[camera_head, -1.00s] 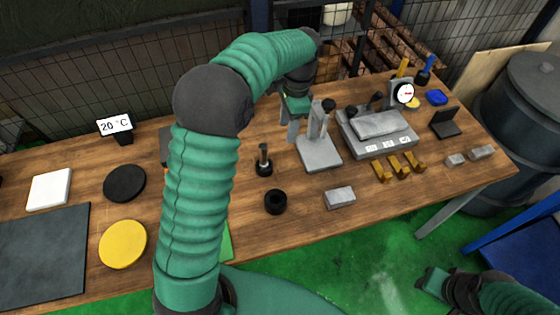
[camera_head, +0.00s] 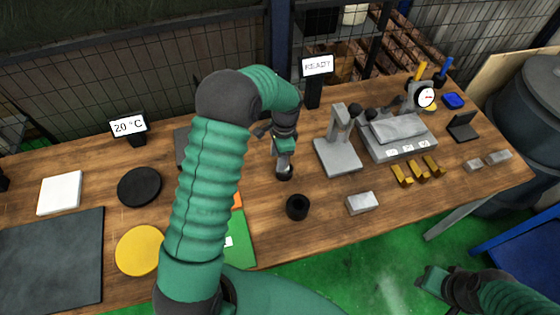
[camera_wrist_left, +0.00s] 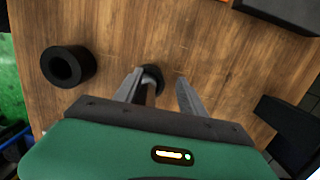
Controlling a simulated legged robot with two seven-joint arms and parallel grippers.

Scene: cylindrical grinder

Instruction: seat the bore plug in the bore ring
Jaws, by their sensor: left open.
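The black bore ring (camera_head: 297,207) stands on the wooden bench with its hole facing up. It also shows in the left wrist view (camera_wrist_left: 68,67), left of my fingers. My left gripper (camera_head: 284,158) points down over the bore plug (camera_head: 285,174), whose dark base shows just below the fingers. In the left wrist view my open fingers (camera_wrist_left: 160,88) stand on either side of the plug (camera_wrist_left: 152,78), which is partly hidden. I cannot tell whether either finger touches it. My right gripper (camera_head: 438,283) is at the lower right, away from the bench; its jaws are unclear.
A grey stand (camera_head: 338,156) is right of my left gripper, with a grey block (camera_head: 362,203) nearer the front edge. Brass blocks (camera_head: 418,170) lie farther right. A READY sign (camera_head: 317,65) stands behind. Bare wood surrounds the ring.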

